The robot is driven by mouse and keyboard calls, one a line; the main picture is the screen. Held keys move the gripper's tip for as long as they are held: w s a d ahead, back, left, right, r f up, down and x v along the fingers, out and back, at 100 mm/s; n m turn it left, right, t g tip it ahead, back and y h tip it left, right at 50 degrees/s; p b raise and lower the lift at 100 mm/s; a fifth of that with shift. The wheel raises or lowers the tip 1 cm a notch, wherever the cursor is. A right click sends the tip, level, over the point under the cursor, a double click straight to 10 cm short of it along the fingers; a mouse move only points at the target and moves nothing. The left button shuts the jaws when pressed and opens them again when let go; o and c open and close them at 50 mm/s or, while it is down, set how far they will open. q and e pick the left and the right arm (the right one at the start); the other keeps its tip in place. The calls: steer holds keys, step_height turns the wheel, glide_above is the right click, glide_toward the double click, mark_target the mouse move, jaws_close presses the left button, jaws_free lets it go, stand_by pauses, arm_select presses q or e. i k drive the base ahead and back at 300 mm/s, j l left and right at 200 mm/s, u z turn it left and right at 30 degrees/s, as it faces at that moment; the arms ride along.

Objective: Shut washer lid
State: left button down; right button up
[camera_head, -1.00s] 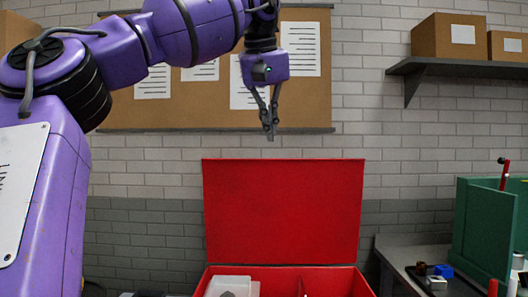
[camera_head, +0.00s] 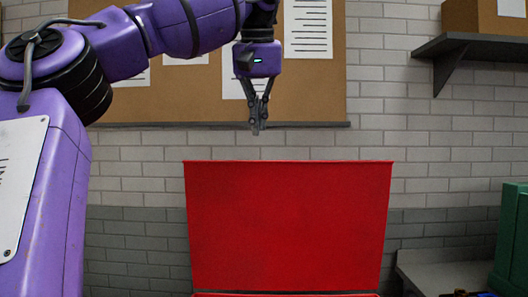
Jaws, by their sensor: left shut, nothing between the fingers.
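The washer's red lid (camera_head: 287,225) stands open and upright in the lower middle of the head view. Only a thin strip of the red washer body (camera_head: 290,294) shows below it, at the bottom edge of the view. Its inside is out of view. My left gripper (camera_head: 256,130) hangs from the purple arm with its fingers pointing down. It is shut and empty, and appears just above the lid's top edge, left of its middle. A gap of wall shows between the fingertips and the lid. My right gripper is not in view.
A brick wall with a cork board (camera_head: 200,90) and papers stands behind. A dark shelf (camera_head: 475,48) with a cardboard box (camera_head: 480,16) is at upper right. A grey bench (camera_head: 440,270) and a green case (camera_head: 513,240) stand at lower right.

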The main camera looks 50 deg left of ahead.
mark_target(253, 226)
steer(key=i+j, duration=0.2)
steer(key=j, duration=0.2)
steer(key=i+j, duration=0.25)
steer(key=j, duration=0.15)
steer(key=i+j, duration=0.2)
steer(key=j, duration=0.2)
